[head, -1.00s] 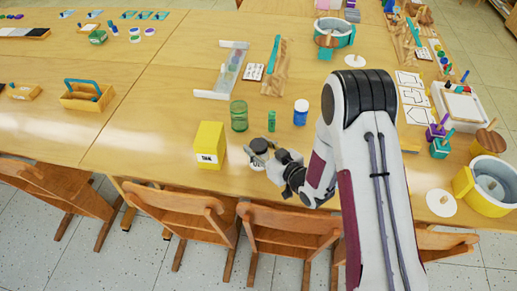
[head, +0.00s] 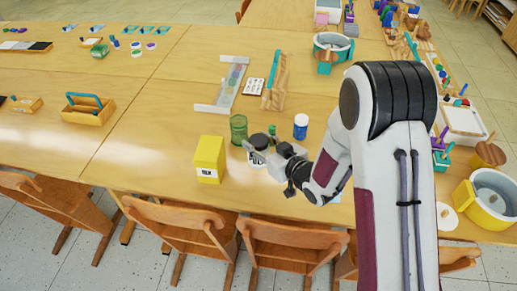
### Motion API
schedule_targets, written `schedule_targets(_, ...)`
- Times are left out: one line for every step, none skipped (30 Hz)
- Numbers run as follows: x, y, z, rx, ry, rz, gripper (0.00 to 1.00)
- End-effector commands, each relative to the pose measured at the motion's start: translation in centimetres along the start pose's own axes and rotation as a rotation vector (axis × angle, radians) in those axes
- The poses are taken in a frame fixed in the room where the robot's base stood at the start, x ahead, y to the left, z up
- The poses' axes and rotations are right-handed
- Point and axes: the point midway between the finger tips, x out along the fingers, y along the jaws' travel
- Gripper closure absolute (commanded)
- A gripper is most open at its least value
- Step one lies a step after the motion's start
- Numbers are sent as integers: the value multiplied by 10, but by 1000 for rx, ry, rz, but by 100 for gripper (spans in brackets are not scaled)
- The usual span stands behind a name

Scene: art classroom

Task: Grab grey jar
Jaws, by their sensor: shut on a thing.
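The grey jar (head: 259,141) has a dark top and a pale label, partly hidden by my fingers. It is in the head view near the table's front edge, right of a yellow ink box (head: 210,159). My gripper (head: 258,152) comes in from the right and is shut on the jar. The jar looks upright. I cannot tell whether its base touches the table.
A green glass jar (head: 239,129) stands just behind the grey jar, with a small green item (head: 272,129) close by. A blue jar with a white label (head: 300,127) stands to the right. Wooden chairs (head: 181,226) line the front edge. The table left of the ink box is clear.

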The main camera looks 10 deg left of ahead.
Motion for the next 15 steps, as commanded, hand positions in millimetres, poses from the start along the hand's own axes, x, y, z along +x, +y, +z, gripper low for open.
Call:
schedule_targets(-1, 0, -5, -2, 4, 0, 93)
schedule_targets(-2, 0, -7, -2, 4, 0, 93)
schedule_targets(-2, 0, -9, -2, 4, 0, 93)
schedule_targets(-3, 0, -10, -2, 3, 0, 93)
schedule_targets(-3, 0, -11, -2, 2, 0, 93)
schedule_targets(-4, 0, -12, -2, 2, 0, 93)
schedule_targets(-4, 0, -13, -2, 1, 0, 93)
schedule_targets(-4, 0, -13, -1, 1, 0, 93)
schedule_targets(-4, 0, -14, -1, 1, 0, 93)
schedule_targets(-4, 0, -14, -1, 1, 0, 93)
schedule_targets(-4, 0, -14, -1, 1, 0, 93)
schedule_targets(-4, 0, -14, -1, 1, 0, 93)
schedule_targets(-4, 0, -14, -1, 1, 0, 93)
schedule_targets(-4, 0, -14, -1, 1, 0, 93)
schedule_targets(-4, 0, -14, -1, 1, 0, 93)
